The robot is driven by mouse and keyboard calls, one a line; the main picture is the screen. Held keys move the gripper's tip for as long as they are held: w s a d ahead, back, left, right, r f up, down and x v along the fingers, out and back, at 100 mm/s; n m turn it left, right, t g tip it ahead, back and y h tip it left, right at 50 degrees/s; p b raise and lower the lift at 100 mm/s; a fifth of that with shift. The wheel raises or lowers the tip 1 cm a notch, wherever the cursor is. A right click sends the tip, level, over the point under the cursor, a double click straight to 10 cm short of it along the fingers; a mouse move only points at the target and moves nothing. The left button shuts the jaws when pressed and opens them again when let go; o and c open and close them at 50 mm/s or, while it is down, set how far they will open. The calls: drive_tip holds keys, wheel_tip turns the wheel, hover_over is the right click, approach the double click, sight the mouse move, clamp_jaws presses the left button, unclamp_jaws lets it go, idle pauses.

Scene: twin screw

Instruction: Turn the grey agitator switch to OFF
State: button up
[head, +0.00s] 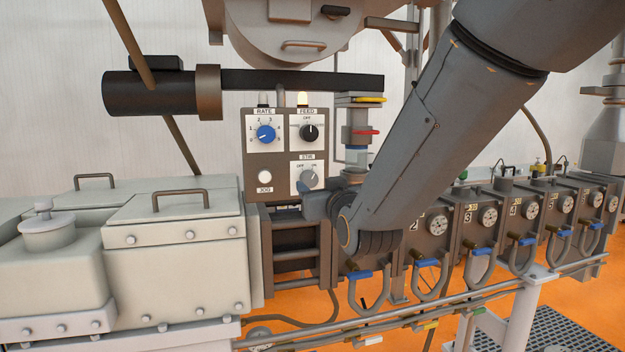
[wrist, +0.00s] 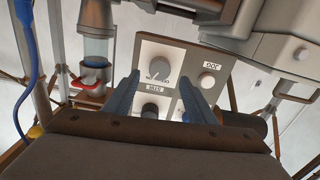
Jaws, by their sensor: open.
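The grey agitator switch (head: 308,179) is a round knob on a white plate labelled STIR, at the lower right of the control box. Its pointer appears to lean toward ON, at the upper right. It also shows in the wrist view (wrist: 160,71), upside down, between and beyond the two fingers. My gripper (head: 306,200) is in front of the box, just below the knob, partly hidden by my arm. In the wrist view my gripper (wrist: 160,82) has its blue-grey fingers spread apart, with nothing between them. The fingers look apart from the knob.
The control box (head: 273,160) also carries a blue RATE knob (head: 265,133), a black FEED knob (head: 309,132) and a white JOG button (head: 265,177). A sight glass (head: 355,157) with a red ring stands close at right. A long dark bar (head: 300,80) runs above.

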sight(310, 180)
drive_tip(key=shift+p+x, duration=0.6)
drive_tip(key=shift+x, duration=1.65)
drive_tip(key=shift+c, duration=0.4)
drive_tip(key=c, duration=1)
drive_tip(key=shift+o, duration=0.2)
drive_tip(key=shift+n, duration=0.3)
drive_tip(key=n+b, duration=0.3)
drive_tip(key=n, duration=0.2)
drive_tip(key=shift+b, duration=0.3)
drive_tip(key=n+b, duration=0.2)
drive_tip(key=n, duration=0.4)
drive_tip(key=shift+n, duration=0.3)
